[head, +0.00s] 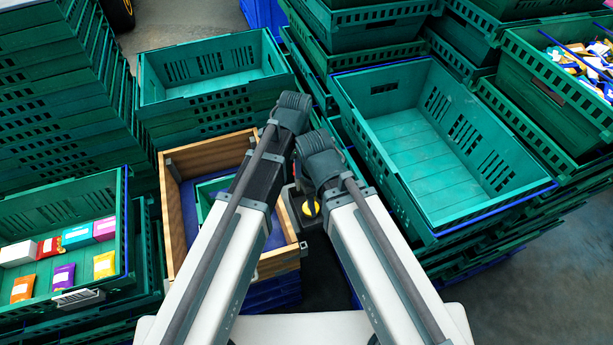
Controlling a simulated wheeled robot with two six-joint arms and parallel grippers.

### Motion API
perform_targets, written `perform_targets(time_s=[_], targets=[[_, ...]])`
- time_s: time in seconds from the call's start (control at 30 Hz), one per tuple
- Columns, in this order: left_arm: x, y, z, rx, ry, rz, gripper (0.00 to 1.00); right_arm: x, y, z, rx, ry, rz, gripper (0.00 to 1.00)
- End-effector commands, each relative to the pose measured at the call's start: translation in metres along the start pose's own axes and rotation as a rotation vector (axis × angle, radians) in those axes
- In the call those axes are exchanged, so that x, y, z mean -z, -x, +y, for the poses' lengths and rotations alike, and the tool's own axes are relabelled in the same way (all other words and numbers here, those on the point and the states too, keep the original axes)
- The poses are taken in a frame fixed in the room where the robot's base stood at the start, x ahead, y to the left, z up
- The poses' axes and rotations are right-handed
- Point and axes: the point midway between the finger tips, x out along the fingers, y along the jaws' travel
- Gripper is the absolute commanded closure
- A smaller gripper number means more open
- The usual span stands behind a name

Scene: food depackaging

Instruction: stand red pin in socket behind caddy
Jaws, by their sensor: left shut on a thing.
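My left arm reaches in from the bottom, and its dark end (290,112) is over the gap between the crates. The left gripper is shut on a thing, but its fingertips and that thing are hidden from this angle. My right arm lies just to the right, its dark end (318,152) close to the left one. The right gripper's fingers do not show. I cannot make out a red pin, a socket or a caddy.
A wooden-sided box (174,222) with a blue inside stands left of centre. Green crates surround it: one with small coloured packets (120,215) at left, empty ones at the back (210,97) and right (385,165). A yellow knob (310,208) shows between my arms.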

Motion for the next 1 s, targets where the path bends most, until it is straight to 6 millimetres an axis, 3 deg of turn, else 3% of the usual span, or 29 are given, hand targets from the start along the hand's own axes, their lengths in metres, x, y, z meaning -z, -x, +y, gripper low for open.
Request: perform_targets(time_s=[0.17, 0.4, 0.6, 1.0], targets=[[0.003, -0.014, -0.019, 0.000, 0.052, 0.000, 1.00, 0.000, -0.014, -0.001, 0.000, 0.000, 0.000, 0.50], [0.010, -0.057, -0.091, 0.000, 0.303, 0.000, 1.00, 0.003, -0.057, -0.005, 0.000, 0.000, 0.000, 0.50], [0.010, -0.077, -0.129, 0.000, 0.461, 0.000, 1.00, 0.004, -0.077, -0.007, 0.000, 0.000, 0.000, 0.50], [0.009, -0.088, -0.138, 0.000, 0.512, 0.000, 1.00, 0.005, -0.087, -0.008, 0.000, 0.000, 0.000, 0.50]])
